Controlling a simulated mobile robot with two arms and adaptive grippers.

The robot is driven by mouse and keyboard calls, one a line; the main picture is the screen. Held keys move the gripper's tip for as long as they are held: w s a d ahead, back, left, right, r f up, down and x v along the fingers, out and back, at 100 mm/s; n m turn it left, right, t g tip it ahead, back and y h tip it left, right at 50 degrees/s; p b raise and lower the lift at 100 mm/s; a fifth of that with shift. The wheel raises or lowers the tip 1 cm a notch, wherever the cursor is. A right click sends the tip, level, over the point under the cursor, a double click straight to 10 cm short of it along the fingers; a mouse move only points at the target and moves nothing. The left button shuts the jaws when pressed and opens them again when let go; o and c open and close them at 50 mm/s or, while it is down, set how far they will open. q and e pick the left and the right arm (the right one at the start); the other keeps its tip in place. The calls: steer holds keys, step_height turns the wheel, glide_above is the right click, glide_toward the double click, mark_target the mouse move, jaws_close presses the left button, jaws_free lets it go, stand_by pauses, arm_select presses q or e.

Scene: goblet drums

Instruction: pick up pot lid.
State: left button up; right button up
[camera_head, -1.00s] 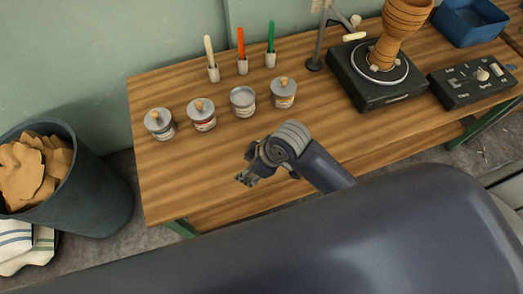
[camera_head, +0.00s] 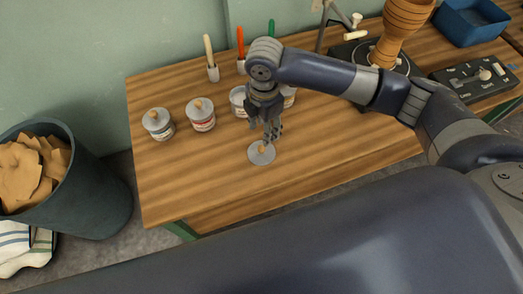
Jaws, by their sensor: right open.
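The pot lid (camera_head: 257,157), a flat grey disc with a small orange-brown knob, lies on the wooden table in front of the pots. My right gripper (camera_head: 270,138) points down just above the lid, beside its knob; it is open and empty. Whether its fingertips touch the knob is hard to tell. A pot without a lid (camera_head: 237,98) stands behind the gripper, partly hidden by it. My left gripper is out of view.
Two lidded pots (camera_head: 158,126) (camera_head: 201,117) stand to the left; another pot (camera_head: 289,98) is mostly hidden by my arm. Brushes (camera_head: 209,58) stand at the back. A pottery wheel (camera_head: 345,67) and control box (camera_head: 470,82) are right. The table's front left is clear.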

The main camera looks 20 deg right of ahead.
glide_above(262, 148)
steer(key=f, duration=0.4)
steer(key=shift+w+d+f, duration=0.15)
steer(key=shift+d+f, duration=0.1)
steer(key=shift+f, duration=0.05)
steer(key=f, duration=0.5)
steer(key=shift+a+f, duration=0.1)
steer(key=shift+a, duration=0.2)
jaws_close()
